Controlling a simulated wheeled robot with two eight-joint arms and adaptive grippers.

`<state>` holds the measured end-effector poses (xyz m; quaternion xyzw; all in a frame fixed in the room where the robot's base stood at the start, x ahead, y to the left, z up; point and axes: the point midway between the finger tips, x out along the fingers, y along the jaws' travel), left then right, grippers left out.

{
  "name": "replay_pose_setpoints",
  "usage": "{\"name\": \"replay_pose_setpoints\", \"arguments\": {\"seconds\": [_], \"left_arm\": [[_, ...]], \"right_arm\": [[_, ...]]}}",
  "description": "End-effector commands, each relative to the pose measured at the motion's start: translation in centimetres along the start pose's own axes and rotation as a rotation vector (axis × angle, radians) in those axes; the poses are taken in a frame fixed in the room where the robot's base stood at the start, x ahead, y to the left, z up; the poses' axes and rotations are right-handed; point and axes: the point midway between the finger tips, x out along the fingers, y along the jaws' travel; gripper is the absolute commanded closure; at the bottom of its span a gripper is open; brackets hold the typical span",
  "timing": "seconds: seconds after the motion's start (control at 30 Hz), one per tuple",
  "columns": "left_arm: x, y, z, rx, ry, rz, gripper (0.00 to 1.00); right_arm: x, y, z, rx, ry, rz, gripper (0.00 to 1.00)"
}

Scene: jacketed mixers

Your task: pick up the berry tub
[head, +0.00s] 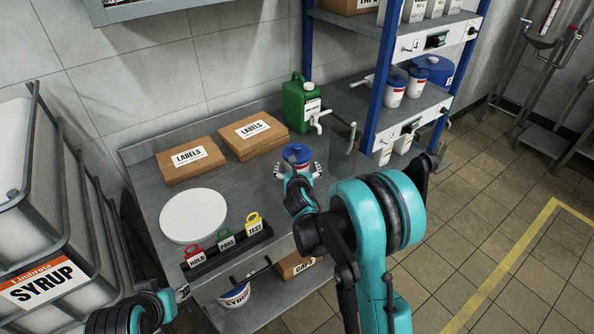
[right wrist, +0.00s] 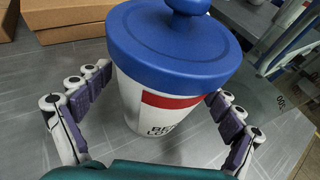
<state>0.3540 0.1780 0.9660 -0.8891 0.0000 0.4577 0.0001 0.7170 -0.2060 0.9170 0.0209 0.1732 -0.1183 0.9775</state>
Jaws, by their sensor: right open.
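The berry tub (head: 297,154) is white with a blue knobbed lid and a red band, and stands upright on the grey steel bench. In the right wrist view the tub (right wrist: 165,110) fills the middle, its label partly cut off by my gripper's palm. My right gripper (head: 297,171) is open, with one finger on each side of the tub; it also shows in the right wrist view (right wrist: 160,88). Gaps show between the purple finger pads and the tub wall. My left gripper (head: 182,291) is low at the left, mostly hidden, its jaw state unclear.
A clear cylinder (head: 343,135) and blue-framed shelf (head: 376,85) are right. A white disc (head: 193,216) and tag rack (head: 228,250) lie left. Bare bench surrounds the tub.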

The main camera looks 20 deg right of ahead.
Motion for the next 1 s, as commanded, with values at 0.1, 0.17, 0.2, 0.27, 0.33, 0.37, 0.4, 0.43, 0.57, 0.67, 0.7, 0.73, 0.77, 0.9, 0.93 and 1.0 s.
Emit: {"name": "replay_pose_setpoints", "arguments": {"seconds": [0.1, 0.17, 0.2, 0.27, 0.33, 0.37, 0.4, 0.43, 0.57, 0.67, 0.7, 0.73, 0.77, 0.9, 0.93, 1.0], "left_arm": [[-0.1, 0.0, -0.1, 0.000, 0.000, 0.000, 0.60], [-0.1, 0.0, -0.1, 0.000, 0.000, 0.000, 0.60], [-0.1, 0.0, -0.1, 0.000, 0.000, 0.000, 0.60], [-0.1, 0.0, -0.1, 0.000, 0.000, 0.000, 0.60], [-0.1, 0.0, -0.1, 0.000, 0.000, 0.000, 0.60], [-0.1, 0.0, -0.1, 0.000, 0.000, 0.000, 0.60], [-0.1, 0.0, -0.1, 0.000, 0.000, 0.000, 0.60], [-0.1, 0.0, -0.1, 0.000, 0.000, 0.000, 0.60], [-0.1, 0.0, -0.1, 0.000, 0.000, 0.000, 0.60], [-0.3, 0.0, -0.2, 0.000, 0.000, 0.000, 0.60], [-0.5, 0.0, -0.3, 0.000, 0.000, 0.000, 0.60], [-0.7, 0.0, -0.5, 0.000, 0.000, 0.000, 0.60], [-0.9, 0.0, -0.6, 0.000, 0.000, 0.000, 0.60], [-2.0, 0.0, -1.4, 0.000, 0.000, 0.000, 0.60], [-2.2, 0.0, -1.6, 0.000, 0.000, 0.000, 0.60], [-2.7, 0.0, -1.9, 0.000, 0.000, 0.000, 0.60]], "right_arm": [[-0.1, 0.0, 0.1, 0.000, 0.000, 0.000, 0.12], [-0.1, 0.0, 0.1, 0.000, 0.000, 0.000, 0.28], [-0.1, 0.0, 0.1, 0.000, 0.000, 0.000, 0.39], [-0.1, 0.0, 0.1, 0.000, 0.000, 0.000, 0.54], [-0.1, 0.0, 0.0, 0.000, 0.000, 0.000, 0.73], [-0.1, 0.0, 0.0, 0.000, 0.000, 0.000, 0.80], [-0.1, 0.0, 0.1, 0.000, 0.000, 0.000, 0.80], [-0.1, 0.0, 0.1, 0.000, 0.000, 0.000, 0.80], [-0.1, 0.0, 0.1, 0.000, 0.000, 0.000, 0.81], [-0.3, 0.0, 0.6, 0.000, 0.000, 0.000, 0.81], [-0.5, 0.0, 1.0, 0.000, 0.000, 0.000, 0.81], [-0.6, 0.0, 1.4, 0.000, 0.000, 0.000, 0.81], [-0.8, 0.0, 1.9, 0.000, -0.001, 0.000, 0.81], [-1.8, 0.0, 4.7, 0.000, -0.001, 0.000, 0.81], [-2.1, 0.0, 5.3, 0.000, -0.001, 0.000, 0.81], [-2.5, 0.0, 6.6, 0.000, -0.001, 0.000, 0.81]]}}
